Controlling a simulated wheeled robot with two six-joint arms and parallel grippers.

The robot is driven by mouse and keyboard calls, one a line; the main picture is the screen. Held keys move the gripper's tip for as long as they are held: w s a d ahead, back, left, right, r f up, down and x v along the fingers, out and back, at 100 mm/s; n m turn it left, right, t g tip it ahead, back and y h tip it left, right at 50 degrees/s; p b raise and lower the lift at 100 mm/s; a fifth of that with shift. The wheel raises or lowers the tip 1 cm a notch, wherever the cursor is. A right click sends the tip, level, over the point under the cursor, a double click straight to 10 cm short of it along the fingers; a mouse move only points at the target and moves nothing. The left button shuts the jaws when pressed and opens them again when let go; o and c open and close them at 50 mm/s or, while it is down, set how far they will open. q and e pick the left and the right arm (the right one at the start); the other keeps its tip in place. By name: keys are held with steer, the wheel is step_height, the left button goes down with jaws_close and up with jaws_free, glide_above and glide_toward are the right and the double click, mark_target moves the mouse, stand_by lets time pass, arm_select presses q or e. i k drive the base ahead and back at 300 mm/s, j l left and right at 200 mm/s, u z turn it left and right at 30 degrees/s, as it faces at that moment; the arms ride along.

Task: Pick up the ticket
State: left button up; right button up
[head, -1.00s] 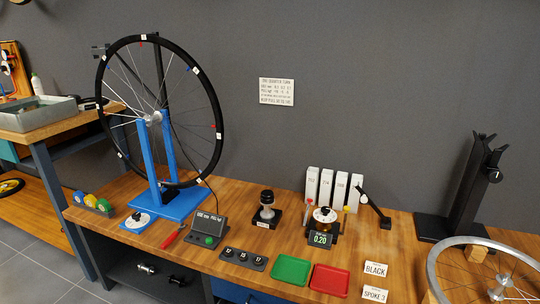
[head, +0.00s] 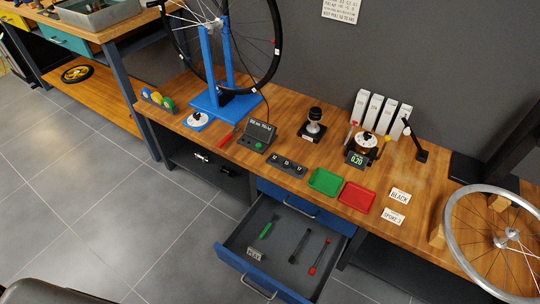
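Two small white cards stand at the front right of the workbench in the head view. One reads BLACK (head: 399,196) and the other, in front of it, seems to read SPOKE 2 (head: 393,217). Either could be the ticket; I cannot tell which. They stand just right of the red tray (head: 357,197). Another small lettered card (head: 254,254) is at the front left of the open drawer (head: 233,244), its text too small to read surely. Neither of my grippers is in view.
The open blue drawer juts out below the bench and holds green, black and red-ended tools. A green tray (head: 324,181) sits beside the red one. A silver wheel rim (head: 451,225) lies to the right of the cards. Grey floor at left is clear.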

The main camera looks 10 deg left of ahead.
mark_target(252, 253)
steer(key=k+l+u, duration=0.25)
steer(key=u, duration=0.15)
steer(key=k+l+u, duration=0.35)
steer(key=i+j, duration=0.1)
